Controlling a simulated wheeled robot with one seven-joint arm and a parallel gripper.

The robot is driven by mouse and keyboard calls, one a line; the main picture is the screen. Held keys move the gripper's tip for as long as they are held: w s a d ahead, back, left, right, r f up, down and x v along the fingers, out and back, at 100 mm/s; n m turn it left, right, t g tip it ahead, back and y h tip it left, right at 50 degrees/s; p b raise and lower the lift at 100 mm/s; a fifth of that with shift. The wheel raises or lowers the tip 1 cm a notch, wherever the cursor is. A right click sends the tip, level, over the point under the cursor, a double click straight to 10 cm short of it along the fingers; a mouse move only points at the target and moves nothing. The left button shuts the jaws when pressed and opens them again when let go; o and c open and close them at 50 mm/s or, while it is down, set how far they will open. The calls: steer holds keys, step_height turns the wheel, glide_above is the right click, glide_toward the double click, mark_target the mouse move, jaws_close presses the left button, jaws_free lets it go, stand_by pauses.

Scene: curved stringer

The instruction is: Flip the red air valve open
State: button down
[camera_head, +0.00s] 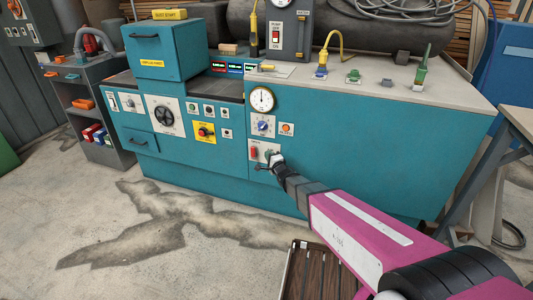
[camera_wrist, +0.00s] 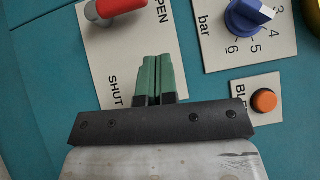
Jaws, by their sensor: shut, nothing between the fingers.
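The red valve handle (camera_head: 254,153) stands upright on a pale plate on the front of the teal cabinet. In the wrist view the red handle (camera_wrist: 120,7) is at the top edge, partly cut off. It runs from its metal pivot toward the "OPEN" lettering, part of which is cut off; "SHUT" is printed lower left of it. My gripper (camera_wrist: 158,58) has its green fingers together and empty, over the plate and apart from the handle. In the head view my gripper (camera_head: 271,158) is just right of the handle, and its fingertips are hard to make out.
A blue knob (camera_wrist: 245,17) with a bar scale and an orange button (camera_wrist: 264,101) sit close to my gripper. A pressure gauge (camera_head: 262,99) is above. Other switches and a red knob (camera_head: 203,132) lie to the left.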

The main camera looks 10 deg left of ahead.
steer(key=v, duration=0.6)
steer(key=shift+s+d+r, duration=0.15)
steer(key=shift+s+r, duration=0.05)
steer(key=shift+d, duration=0.1)
steer(key=d+f+n+g+h, duration=0.2)
steer(key=d+n+g+h, duration=0.55)
steer(key=d, duration=1.55)
steer(key=s+d+r+n+g+h, duration=0.2)
steer(key=s+d+g, duration=0.4)
steer(key=s+d, duration=0.8)
steer(key=shift+s+d+r+n+g+h, duration=0.15)
steer(key=shift+s+d+n+g+h, duration=0.3)
steer(key=shift+d+h, duration=0.6)
